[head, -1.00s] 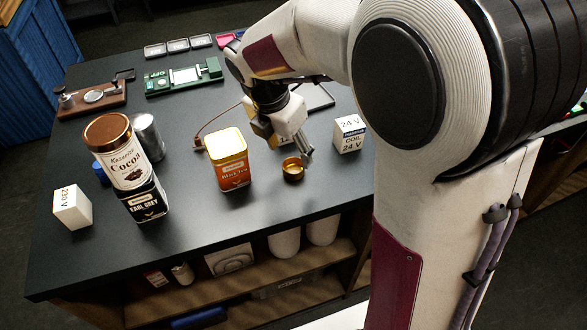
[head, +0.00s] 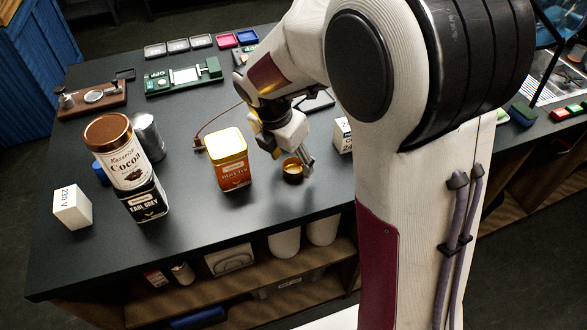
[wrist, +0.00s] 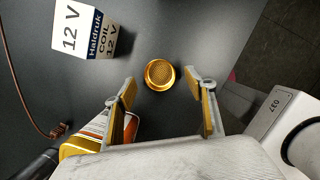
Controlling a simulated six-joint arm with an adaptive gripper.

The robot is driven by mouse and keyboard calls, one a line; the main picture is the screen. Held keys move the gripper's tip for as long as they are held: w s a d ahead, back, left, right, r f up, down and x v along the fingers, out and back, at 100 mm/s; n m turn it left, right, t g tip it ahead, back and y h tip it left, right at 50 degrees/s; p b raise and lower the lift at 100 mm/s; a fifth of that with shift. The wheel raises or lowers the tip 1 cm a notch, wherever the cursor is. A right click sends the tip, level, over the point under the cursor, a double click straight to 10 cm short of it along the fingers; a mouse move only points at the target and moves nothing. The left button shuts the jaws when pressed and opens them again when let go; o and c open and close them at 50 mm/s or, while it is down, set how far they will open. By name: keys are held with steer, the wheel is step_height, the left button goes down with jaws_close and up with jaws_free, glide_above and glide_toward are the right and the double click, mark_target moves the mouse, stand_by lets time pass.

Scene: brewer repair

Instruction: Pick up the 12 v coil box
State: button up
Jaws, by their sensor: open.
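The 12 V coil box (wrist: 82,30), white with a dark blue band, stands on the dark worktop at the upper left of the wrist view. A round gold mesh cup (wrist: 159,74) shows between the fingertips in the wrist view. In the head view my gripper (head: 291,158) hangs above or beside the same cup (head: 292,173); the height is hard to tell.
An orange Black Tea tin (head: 231,170) stands just left of my gripper. A 230 V box (head: 70,208), a cocoa tin (head: 125,165) and an Earl Grey tin (head: 148,203) stand further left.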

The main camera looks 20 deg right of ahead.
steer(key=shift+x, duration=1.25)
steer(key=c, duration=1.2)
steer(key=shift+r, duration=0.1)
steer(key=shift+c, duration=0.2)
step_height(320, 180, up, 10)
